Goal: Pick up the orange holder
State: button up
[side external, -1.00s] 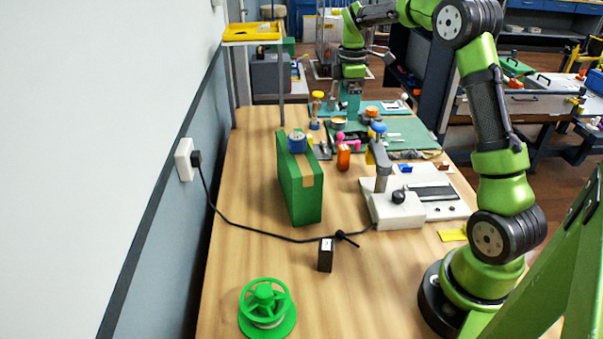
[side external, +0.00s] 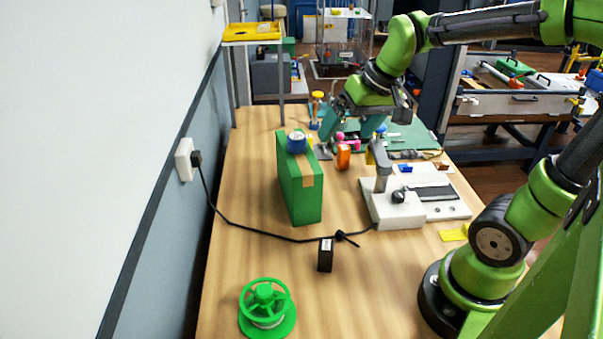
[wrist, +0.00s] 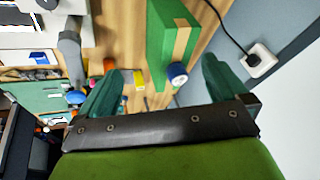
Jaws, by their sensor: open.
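The orange holder (side external: 343,157) stands upright on the wooden table, between the green box and the white device in the side view. An orange-red piece that looks like it shows in the wrist view (wrist: 109,65), beside the tip of the left finger. My gripper (side external: 351,130) has its teal fingers spread and pointing down. It is above and behind the holder in the side view, apart from it. The wrist view shows the open fingers (wrist: 160,72) with nothing held between them.
A tall green box (side external: 299,185) with a blue tape roll (side external: 297,142) stands left of the holder. A white device with a grey post (side external: 398,208) stands to the right. A black cable crosses the table near a small black block (side external: 326,255) and a green spool (side external: 267,308).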

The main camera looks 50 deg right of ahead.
jog(key=s+a+t+y, duration=0.1)
jog(key=s+a+t, duration=0.1)
jog(key=s+a, duration=0.4)
jog(key=shift+s+r, duration=0.25)
jog(key=shift+s, duration=0.3)
jog(key=shift+s+a+r, duration=0.1)
jog(key=shift+a+r, duration=0.05)
jog(key=shift+r, duration=0.15)
jog(key=shift+c, duration=1.1)
jog(key=shift+a+r, duration=0.1)
jog(key=c, duration=0.5)
